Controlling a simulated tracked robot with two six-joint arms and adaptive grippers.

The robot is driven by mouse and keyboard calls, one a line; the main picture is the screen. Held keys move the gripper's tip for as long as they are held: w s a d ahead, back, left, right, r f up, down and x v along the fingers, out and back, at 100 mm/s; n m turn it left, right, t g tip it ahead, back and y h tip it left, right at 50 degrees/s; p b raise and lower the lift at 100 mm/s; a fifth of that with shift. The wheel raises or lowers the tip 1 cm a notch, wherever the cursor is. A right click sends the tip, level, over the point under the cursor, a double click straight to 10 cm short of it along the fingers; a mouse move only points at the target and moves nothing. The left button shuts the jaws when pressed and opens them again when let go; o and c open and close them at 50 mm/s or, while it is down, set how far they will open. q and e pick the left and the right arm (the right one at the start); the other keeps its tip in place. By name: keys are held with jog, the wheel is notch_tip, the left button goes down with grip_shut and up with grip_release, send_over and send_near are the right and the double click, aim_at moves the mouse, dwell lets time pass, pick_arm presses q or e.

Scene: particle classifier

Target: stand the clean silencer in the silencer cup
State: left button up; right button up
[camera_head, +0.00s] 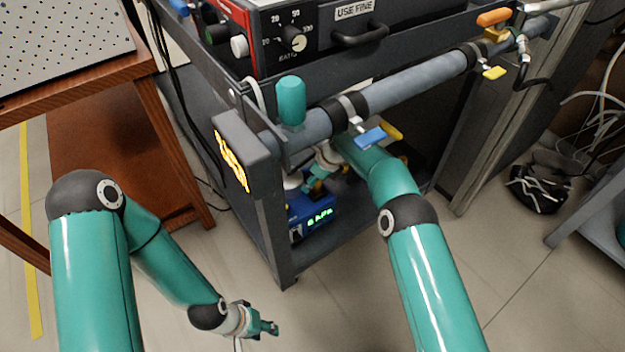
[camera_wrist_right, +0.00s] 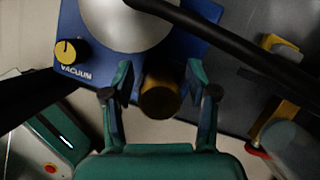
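A dull brass-coloured cylinder (camera_wrist_right: 160,97), which looks like a silencer, shows end-on at the edge of the blue vacuum unit (camera_wrist_right: 72,22) in the right wrist view. I cannot tell whether it is the clean one. My right gripper (camera_wrist_right: 160,85) is open, its two fingers on either side of the cylinder, with a visible gap at least on the left. In the head view the right gripper (camera_head: 316,180) is partly hidden below the grey pipe, near the blue unit (camera_head: 315,214). My left gripper (camera_head: 268,328) hangs low over the floor with nothing visible in it. I cannot make out the silencer cup.
The grey pipe (camera_head: 415,88) with blue and yellow valve handles crosses above my right arm. A black hose (camera_wrist_right: 235,40) crosses the right wrist view. The wooden table (camera_head: 170,140) is left; the floor between is clear.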

jog(key=shift+d+r+p, duration=0.15)
jog(key=shift+r+p, duration=0.2)
jog(key=shift+r, duration=0.3)
jog(key=p+v, duration=0.2)
jog(key=v, duration=0.4)
jog(key=shift+s, duration=0.2)
jog(key=shift+d+r, duration=0.1)
